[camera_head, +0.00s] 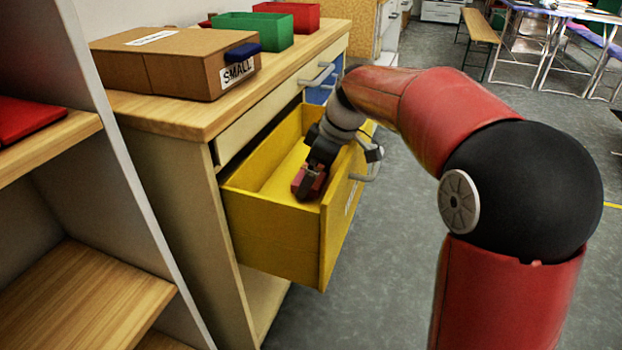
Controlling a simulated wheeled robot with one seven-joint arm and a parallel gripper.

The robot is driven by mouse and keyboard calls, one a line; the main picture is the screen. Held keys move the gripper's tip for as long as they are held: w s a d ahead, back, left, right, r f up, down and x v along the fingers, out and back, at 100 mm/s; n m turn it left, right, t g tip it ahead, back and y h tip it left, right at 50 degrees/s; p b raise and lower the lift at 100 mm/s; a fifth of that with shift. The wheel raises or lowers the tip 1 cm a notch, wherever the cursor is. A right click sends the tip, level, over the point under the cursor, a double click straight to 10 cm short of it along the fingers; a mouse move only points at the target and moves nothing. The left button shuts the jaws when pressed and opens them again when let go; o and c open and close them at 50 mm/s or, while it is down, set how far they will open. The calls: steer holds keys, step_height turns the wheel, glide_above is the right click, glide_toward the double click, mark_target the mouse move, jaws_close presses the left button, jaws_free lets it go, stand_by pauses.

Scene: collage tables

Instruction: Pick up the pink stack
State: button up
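I see no pink stack that I can make out. My gripper (307,188) points down inside an open yellow drawer (268,236), near its front right corner. Reddish parts show at the fingertips; I cannot tell whether they belong to the fingers or to something between them. The gripper and the drawer's front wall hide part of the drawer floor. The visible part of the floor, to the left of the gripper, looks bare.
The drawer belongs to a wooden cabinet (180,128). On its top are a cardboard box (165,62) marked "SMALL", a green bin (253,30) and a red bin (291,15). A shelf unit (65,120) stands at the left.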

steer(key=c, duration=0.9)
steer(key=shift+o, duration=0.2)
steer(key=shift+r, duration=0.1)
